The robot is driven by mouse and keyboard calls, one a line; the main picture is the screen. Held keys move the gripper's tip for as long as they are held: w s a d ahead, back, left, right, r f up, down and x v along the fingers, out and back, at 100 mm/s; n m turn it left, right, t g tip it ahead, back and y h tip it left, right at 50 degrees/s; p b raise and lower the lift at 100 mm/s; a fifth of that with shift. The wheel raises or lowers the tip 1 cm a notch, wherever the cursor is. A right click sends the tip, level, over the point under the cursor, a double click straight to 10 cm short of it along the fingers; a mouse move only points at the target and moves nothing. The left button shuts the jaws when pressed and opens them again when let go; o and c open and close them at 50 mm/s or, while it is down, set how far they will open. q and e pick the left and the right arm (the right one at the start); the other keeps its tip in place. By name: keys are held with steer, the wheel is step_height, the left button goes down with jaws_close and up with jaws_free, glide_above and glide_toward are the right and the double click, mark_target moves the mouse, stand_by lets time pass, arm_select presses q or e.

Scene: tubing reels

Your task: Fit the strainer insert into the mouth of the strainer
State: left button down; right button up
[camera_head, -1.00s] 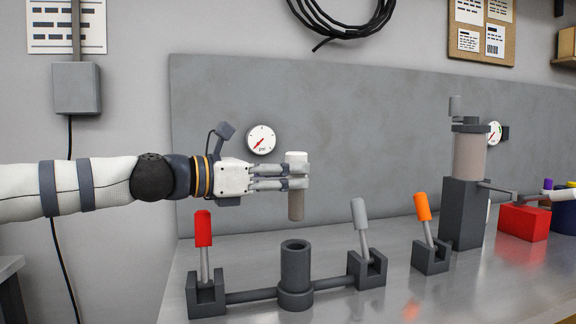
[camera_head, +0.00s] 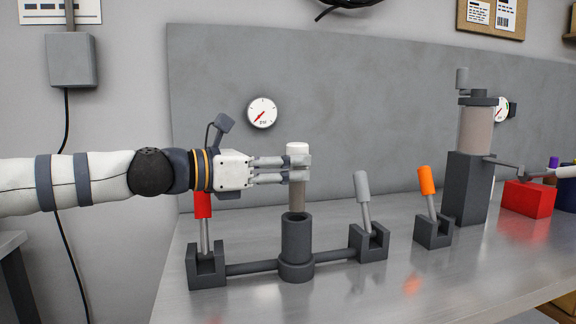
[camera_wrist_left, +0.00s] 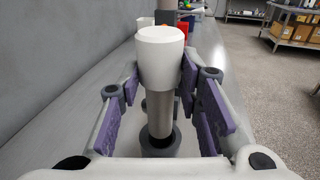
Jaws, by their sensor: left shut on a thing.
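The strainer insert (camera_head: 297,193) is an upright grey-brown cylinder with a white top. My left gripper (camera_head: 296,169) is shut on it just below the top. The strainer (camera_head: 297,242) is a dark upright tube on the bench. The insert's lower end is right at the strainer's mouth, roughly in line with it; I cannot tell whether it has entered. In the left wrist view the insert (camera_wrist_left: 160,60) stands between the purple finger pads, with the strainer's dark rim (camera_wrist_left: 160,150) around its lower end. My right gripper is not in view.
A red-handled valve (camera_head: 203,240) and a grey-handled valve (camera_head: 366,220) flank the strainer, joined to it by pipe. An orange-handled lever (camera_head: 428,195), a dark column (camera_head: 467,188) and a red box (camera_head: 528,198) stand further right. The front bench is clear.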

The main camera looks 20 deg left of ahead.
mark_target(288, 220)
arm_select(q)
steer(key=shift+r+p, duration=0.1)
steer(key=shift+p, duration=0.2)
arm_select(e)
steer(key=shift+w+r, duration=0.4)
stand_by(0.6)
arm_select(q)
steer(key=shift+f, duration=0.6)
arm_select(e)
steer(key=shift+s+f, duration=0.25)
arm_select(q)
steer(key=shift+f+b, duration=1.05)
steer(key=shift+f, duration=0.8)
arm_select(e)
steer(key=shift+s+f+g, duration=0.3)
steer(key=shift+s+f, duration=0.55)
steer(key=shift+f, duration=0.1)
arm_select(q)
steer(key=shift+f, duration=0.35)
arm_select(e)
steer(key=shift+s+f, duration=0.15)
arm_select(q)
steer(key=shift+f+b, duration=0.8)
steer(key=shift+f, duration=0.45)
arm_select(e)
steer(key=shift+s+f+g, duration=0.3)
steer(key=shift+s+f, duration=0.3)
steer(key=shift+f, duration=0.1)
